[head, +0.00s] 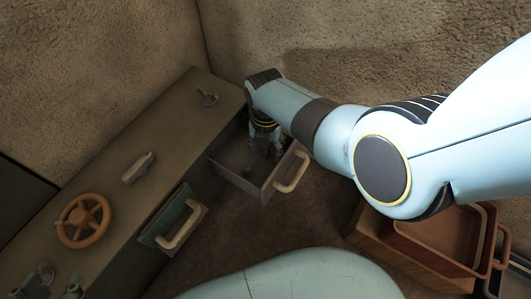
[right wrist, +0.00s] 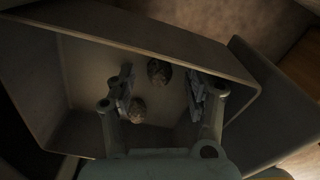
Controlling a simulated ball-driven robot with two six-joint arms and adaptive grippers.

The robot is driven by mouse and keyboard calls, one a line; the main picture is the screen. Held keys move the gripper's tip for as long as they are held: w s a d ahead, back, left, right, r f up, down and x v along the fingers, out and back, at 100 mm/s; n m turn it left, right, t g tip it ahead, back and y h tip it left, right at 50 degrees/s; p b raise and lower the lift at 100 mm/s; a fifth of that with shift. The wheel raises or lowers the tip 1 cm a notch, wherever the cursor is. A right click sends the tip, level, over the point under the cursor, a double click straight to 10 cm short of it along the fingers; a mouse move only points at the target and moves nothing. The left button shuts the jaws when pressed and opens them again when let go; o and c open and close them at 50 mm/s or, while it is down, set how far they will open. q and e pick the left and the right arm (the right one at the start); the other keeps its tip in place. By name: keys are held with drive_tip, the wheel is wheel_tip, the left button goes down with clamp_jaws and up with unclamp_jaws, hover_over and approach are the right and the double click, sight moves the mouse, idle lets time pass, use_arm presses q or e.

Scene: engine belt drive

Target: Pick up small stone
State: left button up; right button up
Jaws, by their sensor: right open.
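Two small speckled stones lie in an open drawer (head: 238,182). In the right wrist view one stone (right wrist: 159,71) is between my right gripper's fingertips, near the far side. The other stone (right wrist: 137,110) is closer to the camera, beside the left finger. My right gripper (head: 266,148) points down into the drawer, and its fingers (right wrist: 160,78) are spread with nothing held. I cannot tell how far the fingertips are above the drawer floor. My left gripper is not in view.
A long cabinet (head: 135,135) carries an orange handwheel (head: 83,221) and small metal fittings. A second drawer front (head: 174,220) with a handle sits beside the open one. Reddish-brown bins (head: 440,235) stand at the lower right. Walls rise behind.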

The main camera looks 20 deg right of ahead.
sight(265, 148)
use_arm(q)
drive_tip(key=shift+s+t, duration=0.2)
drive_tip(key=shift+t, duration=0.1)
use_arm(e)
drive_tip(key=shift+f, duration=0.2)
drive_tip(key=shift+c, duration=0.4)
clamp_jaws()
drive_tip(key=shift+w+r+p, duration=0.1)
drive_tip(key=shift+r+p, duration=0.35)
drive_tip(key=shift+r, duration=0.25)
wheel_tip(265, 148, up, 3)
drive_tip(key=p, duration=0.2)
drive_tip(key=shift+r+p, duration=0.2)
drive_tip(key=shift+p, duration=0.1)
wheel_tip(265, 148, up, 4)
drive_tip(key=p, duration=0.3)
drive_tip(key=shift+r, duration=0.25)
use_arm(q)
wheel_tip(265, 148, up, 8)
drive_tip(key=s+g, duration=0.1)
drive_tip(key=g, duration=0.7)
drive_tip(key=shift+s+a+f+y+p, duration=0.2)
drive_tip(key=shift+s+a+y+p, duration=0.15)
drive_tip(key=shift+a+p, duration=0.1)
use_arm(e)
drive_tip(key=shift+r, duration=0.4)
